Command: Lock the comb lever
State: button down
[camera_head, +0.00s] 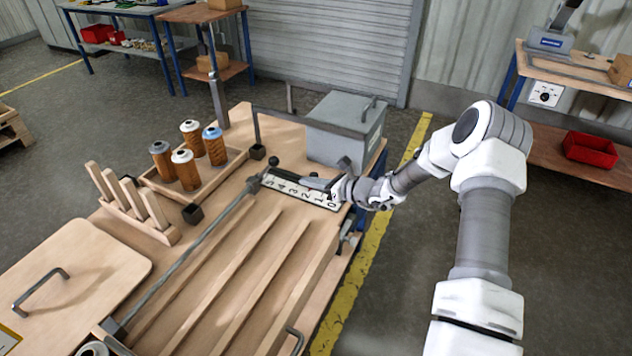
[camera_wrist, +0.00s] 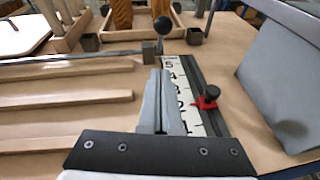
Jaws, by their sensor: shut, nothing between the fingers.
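A lever with a black ball knob (camera_wrist: 163,26) rises from a small metal block at the end of a long metal rod (camera_wrist: 75,63). In the head view the ball knob (camera_head: 273,161) is at the back end of the rod (camera_head: 190,257), by the numbered scale. My gripper (camera_wrist: 157,85) is shut and empty. It hangs over the scale, its fingertips pointing towards the knob but apart from it. In the head view my gripper (camera_head: 304,181) is to the right of the knob. I cannot tell whether the lever is locked.
The white scale (camera_head: 318,196) carries a red pointer (camera_wrist: 206,103) with a black knob, right of my fingers. A grey box (camera_head: 345,130) stands behind. Several filter cartridges (camera_head: 188,172) stand in a wooden tray at the left. Wooden slats (camera_head: 255,275) lie in front.

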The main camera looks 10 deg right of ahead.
jog(key=w+a, duration=0.5)
jog(key=a, duration=0.1)
jog(key=shift+w+r, duration=0.2)
jog(key=shift+w, duration=0.1)
jog(key=shift+a+r, duration=0.1)
jog(key=shift+r, duration=0.1)
